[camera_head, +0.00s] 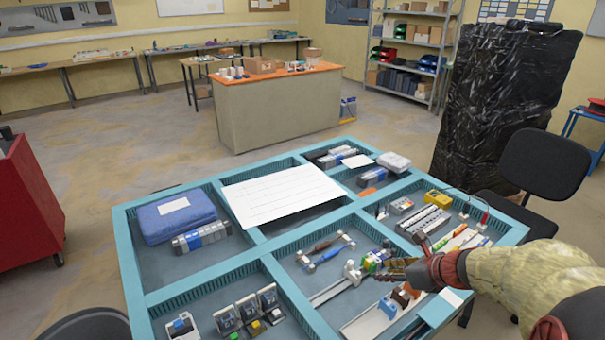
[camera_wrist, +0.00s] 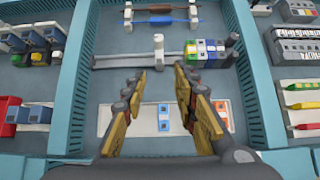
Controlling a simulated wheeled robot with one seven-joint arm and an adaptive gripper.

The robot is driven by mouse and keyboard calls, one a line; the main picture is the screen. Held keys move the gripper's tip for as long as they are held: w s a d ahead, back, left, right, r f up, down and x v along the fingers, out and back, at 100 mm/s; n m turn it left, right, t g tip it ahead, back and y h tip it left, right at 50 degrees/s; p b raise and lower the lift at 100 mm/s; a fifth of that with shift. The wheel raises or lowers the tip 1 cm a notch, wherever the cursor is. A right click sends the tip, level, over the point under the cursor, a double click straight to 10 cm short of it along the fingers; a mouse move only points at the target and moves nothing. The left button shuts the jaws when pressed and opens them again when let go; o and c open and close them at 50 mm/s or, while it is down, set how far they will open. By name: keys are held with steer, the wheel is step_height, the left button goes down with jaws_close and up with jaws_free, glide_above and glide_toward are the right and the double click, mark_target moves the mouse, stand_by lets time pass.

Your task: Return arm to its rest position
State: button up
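My gripper (camera_head: 397,270) reaches in from the right over the front right of the blue-framed table. In the wrist view my gripper (camera_wrist: 162,82) has its two fingers apart with a clear gap and holds nothing. A metal rail (camera_wrist: 125,60) lies beyond the fingertips, with a white upright piece (camera_wrist: 158,47) on it. Coloured terminal blocks (camera_wrist: 212,50) sit at the rail's right end; they also show in the head view (camera_head: 372,261). Below the fingers a white strip (camera_wrist: 115,122) carries a blue-and-white block (camera_wrist: 164,117) and an orange-and-white one, partly hidden by the right finger.
The compartmented table (camera_head: 130,262) has raised teal dividers. Several small devices (camera_head: 248,311) stand front left. A blue case (camera_head: 175,215) and a white sheet (camera_head: 283,193) lie behind. A yellow meter (camera_head: 437,199) is at right. A black chair (camera_head: 543,170) stands beyond the right edge.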

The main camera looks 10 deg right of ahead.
steer(key=s+a+n+g, duration=0.5)
steer(key=s+a+n, duration=0.3)
steer(key=s+n, duration=0.85)
steer(key=s+a+r+n+t+h, duration=0.2)
steer(key=a+r+n, duration=0.7)
steer(key=n, duration=0.6)
steer(key=shift+s+a+r+h, duration=0.2)
steer(key=shift+r+h, duration=0.3)
steer(key=shift+r, duration=0.45)
steer(key=shift+o, duration=0.6)
steer(key=shift+n, duration=0.25)
